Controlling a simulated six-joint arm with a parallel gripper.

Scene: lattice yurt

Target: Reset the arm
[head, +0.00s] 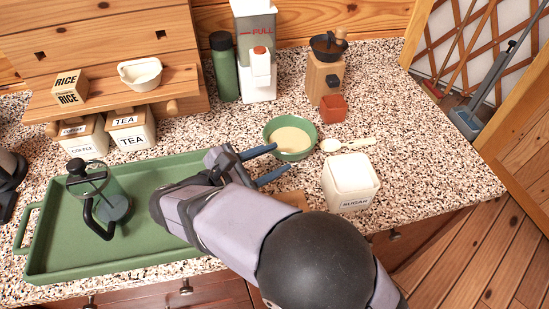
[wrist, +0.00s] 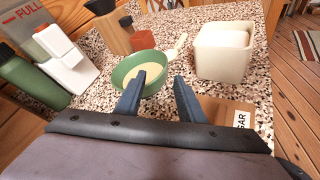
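My gripper (head: 268,164) is open, with its two blue fingers spread apart and nothing between them. It is over the speckled counter, just in front of a green bowl (head: 291,144) holding a pale cream content. In the wrist view the fingers (wrist: 158,97) point toward the bowl (wrist: 127,82), with the left finger overlapping its near edge. I cannot tell whether they touch. My arm reaches in from the lower right and hides part of the counter and of the green tray (head: 150,255).
A French press (head: 113,203) stands on the tray. A sugar canister (head: 350,187), a white spoon (head: 350,145), a wooden grinder (head: 323,80), a red-brown cup (head: 333,108), a green bottle (head: 224,70) and a white dispenser (head: 258,80) surround the bowl. The counter's right side is clear.

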